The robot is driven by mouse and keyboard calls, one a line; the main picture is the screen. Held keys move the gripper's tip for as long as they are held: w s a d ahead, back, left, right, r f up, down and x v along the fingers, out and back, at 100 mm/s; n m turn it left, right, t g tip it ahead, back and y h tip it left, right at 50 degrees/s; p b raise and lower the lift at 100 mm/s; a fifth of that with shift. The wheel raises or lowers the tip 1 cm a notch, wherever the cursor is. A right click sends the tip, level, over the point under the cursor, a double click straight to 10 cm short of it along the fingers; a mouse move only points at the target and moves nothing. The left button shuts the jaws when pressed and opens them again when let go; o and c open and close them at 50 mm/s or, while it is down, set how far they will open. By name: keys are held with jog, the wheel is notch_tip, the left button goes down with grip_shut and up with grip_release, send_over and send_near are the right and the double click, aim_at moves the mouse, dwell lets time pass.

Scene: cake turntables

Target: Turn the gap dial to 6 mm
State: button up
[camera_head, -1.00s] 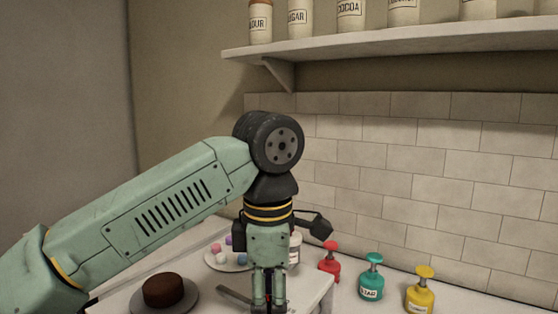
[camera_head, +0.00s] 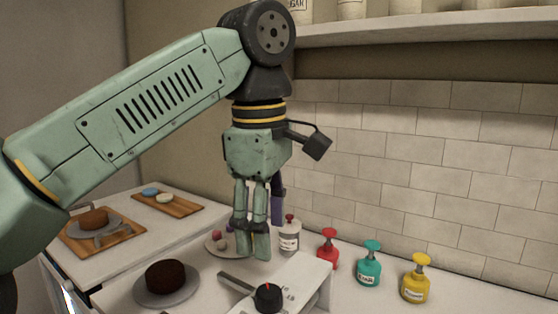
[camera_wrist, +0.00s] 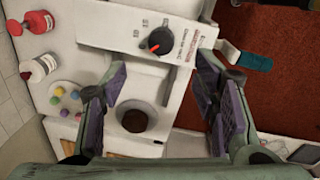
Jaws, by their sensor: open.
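The gap dial is a black round knob with a red pointer mark (camera_head: 268,298) on a white panel (camera_head: 298,285) with small printed numbers. In the head view the red mark is on the knob's far side. The wrist view shows the dial (camera_wrist: 161,41) with numbers beside it, too small to read surely. My gripper (camera_head: 251,250) hangs pointing down, above and behind the dial, apart from it. Which number the pointer meets cannot be told.
A dark cake (camera_head: 165,277) on a round turntable stands left of the dial. A flat grey bar (camera_head: 236,284) extends left from the panel. Red (camera_head: 327,250), teal (camera_head: 369,265) and yellow (camera_head: 416,280) bottles stand at right. A plate of coloured balls and a white bottle (camera_head: 290,236) are behind.

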jog(key=s+d+r+m+h+b, duration=0.2)
jog(key=s+d+r+h+b, duration=0.15)
jog(key=s+d+h, duration=0.65)
jog(key=s+a+r+m+g+h+b, duration=0.1)
jog(key=s+a+r+g+h+b, duration=0.2)
jog(key=s+a+r+g+h, duration=0.5)
jog(key=shift+s+a+r+m+h, duration=0.4)
jog(key=shift+s+r+h, duration=0.75)
jog(key=shift+h, duration=1.05)
jog(key=shift+s+a+f, duration=0.1)
